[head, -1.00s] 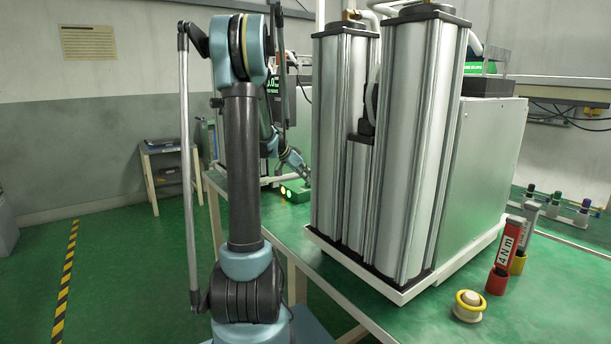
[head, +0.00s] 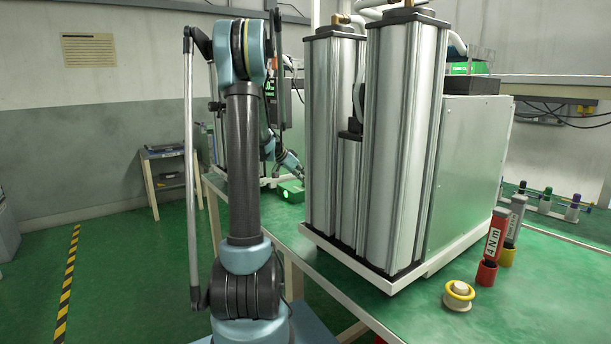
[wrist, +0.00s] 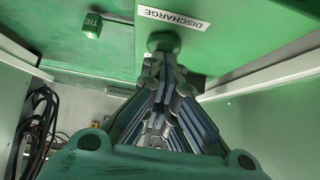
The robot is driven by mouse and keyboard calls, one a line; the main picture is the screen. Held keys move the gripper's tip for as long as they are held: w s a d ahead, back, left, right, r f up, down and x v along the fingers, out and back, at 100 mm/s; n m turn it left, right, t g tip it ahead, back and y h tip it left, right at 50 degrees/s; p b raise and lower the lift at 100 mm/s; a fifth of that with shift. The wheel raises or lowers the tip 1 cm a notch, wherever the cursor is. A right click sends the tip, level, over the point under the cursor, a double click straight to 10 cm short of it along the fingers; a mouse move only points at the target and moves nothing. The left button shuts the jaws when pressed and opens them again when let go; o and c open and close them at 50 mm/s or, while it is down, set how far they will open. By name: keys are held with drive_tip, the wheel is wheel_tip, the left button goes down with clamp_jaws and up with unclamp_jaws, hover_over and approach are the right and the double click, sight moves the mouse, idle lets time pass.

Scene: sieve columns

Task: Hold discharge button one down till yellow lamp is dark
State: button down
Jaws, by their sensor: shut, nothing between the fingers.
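A green box (head: 291,191) sits on the green bench behind the columns in the head view. In the wrist view, a green panel (wrist: 235,30) with a white DISCHARGE label (wrist: 172,17) fills the upper part. A round dark-green button (wrist: 163,41) is below the label. My gripper (wrist: 163,57) is shut and empty, its tips at the button, apparently touching. How far the button is pressed cannot be told. In the head view my gripper (head: 302,176) is small, beside the box. I cannot make out a lit yellow lamp now. Which button number this is does not show.
Tall silver columns (head: 400,150) on a white base stand on the bench right of my arm. A round yellow-ringed part (head: 459,295) and a red 4 Nm tool (head: 494,235) are at the front right. Dark cables (wrist: 38,125) hang at the left in the wrist view.

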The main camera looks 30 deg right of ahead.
drive_tip(key=shift+w+a+f, duration=0.1)
drive_tip(key=shift+f, duration=0.1)
idle(0.6)
drive_tip(key=shift+w+a+r, duration=0.15)
drive_tip(key=shift+a+r, duration=0.15)
drive_tip(key=shift+a, duration=0.15)
drive_tip(key=shift+w+a+r, duration=0.3)
drive_tip(key=shift+a, duration=0.25)
drive_tip(key=shift+w+a+r, duration=0.3)
drive_tip(key=shift+a, duration=0.25)
drive_tip(key=s+a+r, duration=0.2)
drive_tip(key=a+r, duration=0.2)
drive_tip(key=r, duration=0.1)
drive_tip(key=shift+r, duration=0.3)
